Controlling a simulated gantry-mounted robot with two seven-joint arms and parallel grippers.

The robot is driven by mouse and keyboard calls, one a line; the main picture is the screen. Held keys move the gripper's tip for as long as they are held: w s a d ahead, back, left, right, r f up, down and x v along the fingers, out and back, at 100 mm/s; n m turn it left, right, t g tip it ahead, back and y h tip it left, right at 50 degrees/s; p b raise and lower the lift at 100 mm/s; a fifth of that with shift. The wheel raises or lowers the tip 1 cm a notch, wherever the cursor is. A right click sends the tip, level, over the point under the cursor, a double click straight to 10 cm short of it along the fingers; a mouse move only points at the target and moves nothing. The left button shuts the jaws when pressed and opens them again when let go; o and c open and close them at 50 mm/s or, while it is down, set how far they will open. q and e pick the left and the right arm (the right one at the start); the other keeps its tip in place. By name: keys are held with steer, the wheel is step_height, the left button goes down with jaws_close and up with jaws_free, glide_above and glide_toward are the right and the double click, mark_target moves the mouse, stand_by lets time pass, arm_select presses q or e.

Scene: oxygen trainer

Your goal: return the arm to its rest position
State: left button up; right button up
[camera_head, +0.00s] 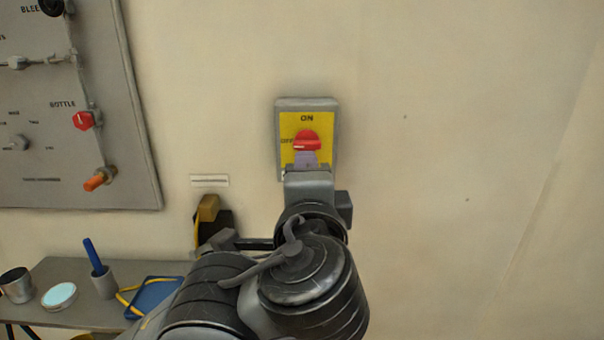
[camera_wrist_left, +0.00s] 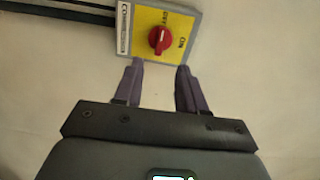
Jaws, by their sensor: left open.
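My left arm rises from the bottom of the head view, with its left gripper (camera_head: 306,160) just below the red knob (camera_head: 307,141) of a yellow-faced switch box (camera_head: 327,128) on the wall. In the left wrist view the two purple-grey fingers of the gripper (camera_wrist_left: 160,67) are spread, with nothing between them. The knob (camera_wrist_left: 160,39) sits just beyond the fingertips, apart from them. Its handle appears to lie toward OFF. Whether the fingertips touch the yellow plate (camera_wrist_left: 183,25) is unclear. My right gripper is in neither view.
A grey panel (camera_head: 150,190) with valves and a red knob (camera_head: 83,121) hangs at upper left. A shelf (camera_head: 75,318) at lower left bears a metal cup (camera_head: 16,285), a blue-handled tool (camera_head: 93,256) in a holder and a blue tray (camera_head: 152,297). The wall to the right is clear.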

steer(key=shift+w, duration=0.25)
